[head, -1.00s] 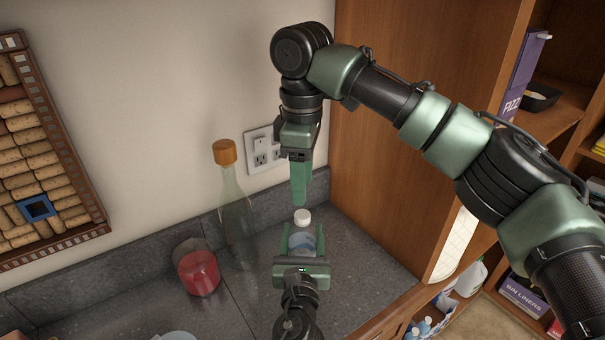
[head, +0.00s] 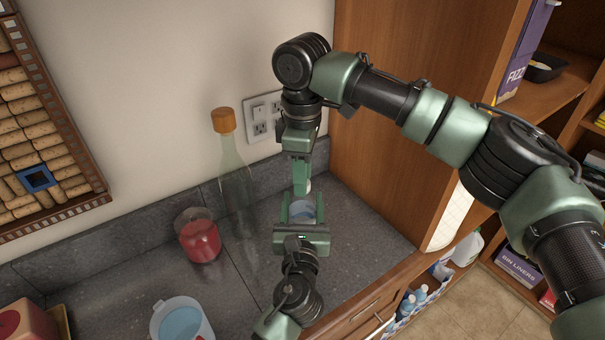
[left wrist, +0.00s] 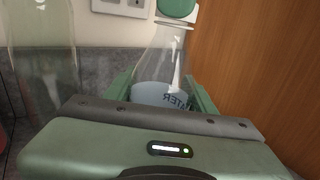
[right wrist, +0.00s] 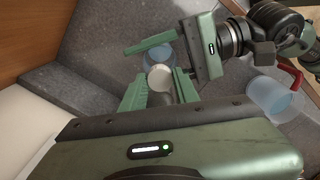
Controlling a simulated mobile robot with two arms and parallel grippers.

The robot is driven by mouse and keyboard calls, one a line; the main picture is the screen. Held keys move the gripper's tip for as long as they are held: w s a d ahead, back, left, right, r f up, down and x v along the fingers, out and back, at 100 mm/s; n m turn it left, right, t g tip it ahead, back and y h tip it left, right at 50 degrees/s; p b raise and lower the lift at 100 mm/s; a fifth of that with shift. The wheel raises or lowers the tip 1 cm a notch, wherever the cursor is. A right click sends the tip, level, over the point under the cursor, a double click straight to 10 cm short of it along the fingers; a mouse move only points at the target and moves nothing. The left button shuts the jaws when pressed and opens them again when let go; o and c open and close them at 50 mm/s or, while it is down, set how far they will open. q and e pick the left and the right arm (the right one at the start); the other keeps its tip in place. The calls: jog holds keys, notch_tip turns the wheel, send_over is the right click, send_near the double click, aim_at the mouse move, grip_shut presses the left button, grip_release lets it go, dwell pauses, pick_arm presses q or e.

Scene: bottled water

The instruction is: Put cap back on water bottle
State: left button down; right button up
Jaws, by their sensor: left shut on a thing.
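The clear water bottle (left wrist: 160,70) with a pale blue label stands upright between the fingers of my left gripper (head: 302,208), which is shut on it. The white cap (right wrist: 160,77) is at the bottle's mouth, between the fingertips of my right gripper (right wrist: 161,68). In the head view, my right gripper (head: 301,188) points down just over the bottle, with a bit of white beside its fingertip. In the left wrist view, its green fingertip covers the bottle's top. Whether the right fingers press on the cap, and how the cap sits, I cannot tell.
A tall glass bottle with an orange stopper (head: 235,185) and a jar of red liquid (head: 200,240) stand left on the counter. A blue-filled container (head: 182,320) is at the front. A wooden cabinet wall (head: 385,130) rises at right.

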grip_shut()
jog(key=o, duration=1.1)
grip_release()
notch_tip(320, 180, up, 12)
pick_arm(q)
jog(key=shift+c, duration=2.2)
grip_release()
jog(key=shift+s, duration=0.1)
